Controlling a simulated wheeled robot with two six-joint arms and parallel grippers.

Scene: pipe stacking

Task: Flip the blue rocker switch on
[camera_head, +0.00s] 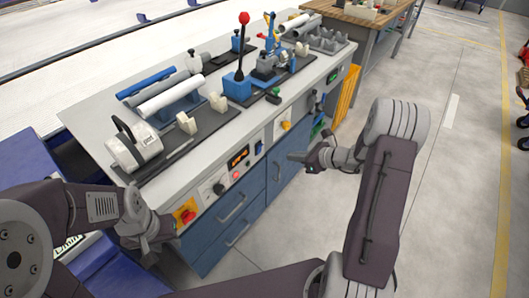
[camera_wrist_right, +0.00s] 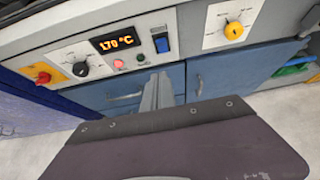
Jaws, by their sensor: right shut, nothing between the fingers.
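The blue rocker switch (camera_head: 259,148) sits on the light front panel of the workbench, just right of the orange display. In the right wrist view the switch (camera_wrist_right: 161,43) is a blue rocker in a dark frame; I cannot tell which way it is tipped. My right gripper (camera_head: 297,157) is in front of the panel, to the right of the switch and apart from it. In the right wrist view its fingers (camera_wrist_right: 159,92) are together and empty, pointing toward the panel below the switch. My left gripper (camera_head: 150,250) is at the bench's near left corner, its fingers mostly hidden.
Around the switch are a temperature display (camera_wrist_right: 117,41), a red button (camera_wrist_right: 119,64), a black knob (camera_wrist_right: 80,69), a red rotary switch (camera_wrist_right: 43,77) and a yellow knob (camera_wrist_right: 233,30). Blue drawers with handles (camera_head: 231,207) lie below.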

